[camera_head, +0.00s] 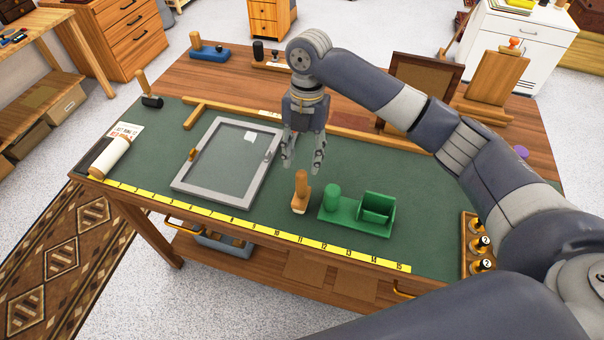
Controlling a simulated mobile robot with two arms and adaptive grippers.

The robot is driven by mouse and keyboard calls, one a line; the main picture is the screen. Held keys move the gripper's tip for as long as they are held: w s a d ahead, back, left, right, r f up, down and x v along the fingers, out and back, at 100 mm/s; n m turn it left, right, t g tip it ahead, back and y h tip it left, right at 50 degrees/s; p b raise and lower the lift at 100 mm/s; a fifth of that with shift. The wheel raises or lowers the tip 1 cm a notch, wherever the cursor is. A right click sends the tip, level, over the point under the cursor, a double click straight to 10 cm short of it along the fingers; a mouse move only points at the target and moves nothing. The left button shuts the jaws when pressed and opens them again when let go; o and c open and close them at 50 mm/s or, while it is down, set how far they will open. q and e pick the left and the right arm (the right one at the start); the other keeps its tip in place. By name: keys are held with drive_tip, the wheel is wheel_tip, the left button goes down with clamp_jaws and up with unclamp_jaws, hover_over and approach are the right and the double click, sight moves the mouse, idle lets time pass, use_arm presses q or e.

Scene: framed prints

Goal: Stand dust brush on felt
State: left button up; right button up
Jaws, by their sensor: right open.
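The dust brush (301,190) has an orange-brown wooden handle and a pale lower end. It stands upright, handle up, on the green felt (150,174) that covers the worktable, just left of a green holder. My right gripper (303,166) points down just above the brush handle. Its two fingers are apart with nothing between them, and I see no contact with the brush. My left gripper is not in view.
A grey glazed frame (183,186) lies left of the brush. The green holder (344,211), with a green cylinder (332,195), is close on the right. A yellow ruler (247,226) runs along the front edge. Bare felt lies left of the frame.

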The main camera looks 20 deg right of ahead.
drive_tip(key=r, duration=0.3)
drive_tip(key=r+b, duration=0.1)
drive_tip(key=r, duration=0.1)
drive_tip(key=shift+w+d+r, duration=0.2)
drive_tip(key=shift+w, duration=0.15)
drive_tip(key=shift+f, duration=0.1)
